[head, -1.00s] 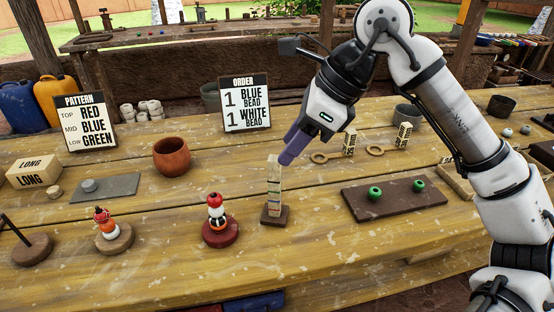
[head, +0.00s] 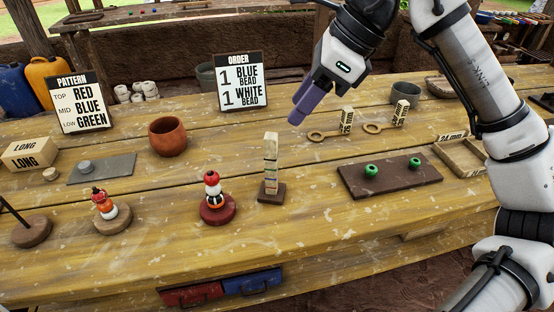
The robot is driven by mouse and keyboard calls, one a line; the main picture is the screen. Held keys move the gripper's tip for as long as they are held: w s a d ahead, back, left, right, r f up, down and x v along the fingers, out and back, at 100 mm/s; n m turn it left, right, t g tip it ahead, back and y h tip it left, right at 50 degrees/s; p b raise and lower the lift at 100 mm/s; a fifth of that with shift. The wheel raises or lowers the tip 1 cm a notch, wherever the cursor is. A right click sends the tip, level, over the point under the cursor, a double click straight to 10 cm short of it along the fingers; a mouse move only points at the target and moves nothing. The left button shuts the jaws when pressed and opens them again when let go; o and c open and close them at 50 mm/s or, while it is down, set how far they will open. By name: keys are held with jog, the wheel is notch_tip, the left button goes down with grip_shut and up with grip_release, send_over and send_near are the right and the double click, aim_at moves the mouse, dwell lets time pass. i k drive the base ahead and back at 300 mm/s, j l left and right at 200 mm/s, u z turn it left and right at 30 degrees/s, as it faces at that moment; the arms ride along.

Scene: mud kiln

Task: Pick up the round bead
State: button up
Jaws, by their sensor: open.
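Two round green beads, a left one (head: 371,170) and a right one (head: 415,162), sit apart on a dark brown board (head: 395,184) right of centre. A small grey round piece (head: 85,166) lies on a grey slab (head: 112,168) at the left. A small tan piece (head: 50,174) lies beside the LONG block. I cannot tell which one is the round bead the task names. My gripper (head: 299,107), with purple fingers, is open and empty. It hangs above the table, behind the upright marked post (head: 271,160) and left of the ring gauges, apart from every bead.
A clay cup (head: 167,137), pattern sign (head: 85,103), order sign (head: 241,82) and ring gauges (head: 318,135) stand behind. The front right table area is clear.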

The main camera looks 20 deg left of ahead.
aim_at(210, 181)
jog(key=u, duration=0.85)
jog(key=k+j+z, duration=0.1)
jog(key=j+z, duration=0.15)
jog(key=z, duration=0.15)
jog(key=k+j+z, duration=0.1)
jog(key=j+z, duration=0.15)
jog(key=z, duration=0.2)
